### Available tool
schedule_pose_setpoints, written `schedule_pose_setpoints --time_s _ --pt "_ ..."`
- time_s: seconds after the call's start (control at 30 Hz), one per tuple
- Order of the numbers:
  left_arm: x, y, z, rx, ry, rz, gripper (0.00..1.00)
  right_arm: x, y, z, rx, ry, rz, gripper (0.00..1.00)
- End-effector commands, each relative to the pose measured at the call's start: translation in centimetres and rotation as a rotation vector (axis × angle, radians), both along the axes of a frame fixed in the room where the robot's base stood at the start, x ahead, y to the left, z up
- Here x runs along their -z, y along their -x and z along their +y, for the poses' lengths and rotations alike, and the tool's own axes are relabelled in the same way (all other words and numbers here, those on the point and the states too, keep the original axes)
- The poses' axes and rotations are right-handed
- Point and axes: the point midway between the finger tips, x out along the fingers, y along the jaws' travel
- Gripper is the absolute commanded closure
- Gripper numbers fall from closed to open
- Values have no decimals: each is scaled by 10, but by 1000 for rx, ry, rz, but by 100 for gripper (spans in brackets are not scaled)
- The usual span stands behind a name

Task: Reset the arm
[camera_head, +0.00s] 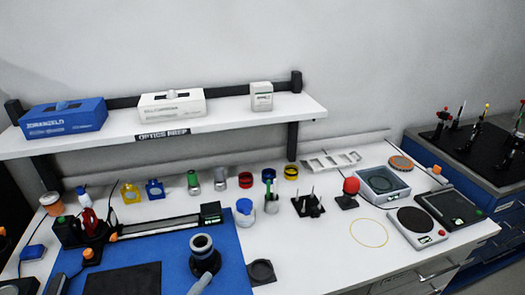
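Neither of my grippers can be made out in the head view, and no arm of mine clearly shows. The white bench (330,258) carries a blue mat (228,270) at the front left. On the mat stands a dark round device (204,255) with a pale ring on top and a grey handle-like part running to the bottom edge. A long black rail (155,226) lies behind it.
A shelf (225,120) with boxes hangs above the bench. A round-plate scale (416,225) stands right. Bench around the yellow loop (369,246) is fairly clear.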

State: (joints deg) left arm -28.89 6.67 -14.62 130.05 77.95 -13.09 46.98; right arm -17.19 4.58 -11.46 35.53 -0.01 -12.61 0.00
Motion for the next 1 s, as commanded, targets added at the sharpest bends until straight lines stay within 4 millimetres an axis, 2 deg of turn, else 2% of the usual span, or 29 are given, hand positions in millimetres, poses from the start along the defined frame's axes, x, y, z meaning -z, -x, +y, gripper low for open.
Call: schedule_pose_setpoints --time_s 0.13,0.23,0.3,0.43,0.6,0.77,0.93,1.0 --pt "18 24 -21 163 -461 -119 24 0 0 0 0 0 0 23" --pt "42 39 -24 276 -772 -169 24 0 0 0 0 0 0 23" --pt "61 50 -18 360 -984 -187 24 0 0 0 0 0 0 23" --pt "98 71 8 527 -1352 -175 24 0 0 0 0 0 0 23" --pt "127 94 53 718 -1689 -101 24 0 0 0 0 0 0 23" --pt "139 114 92 869 -1894 -3 24 0 0 0 0 0 0 23" --pt "142 136 132 1018 -2052 124 24 0 0 0 0 0 0 23" --pt "164 129 129 1025 -2041 121 24 0 0 0 0 0 0 23"
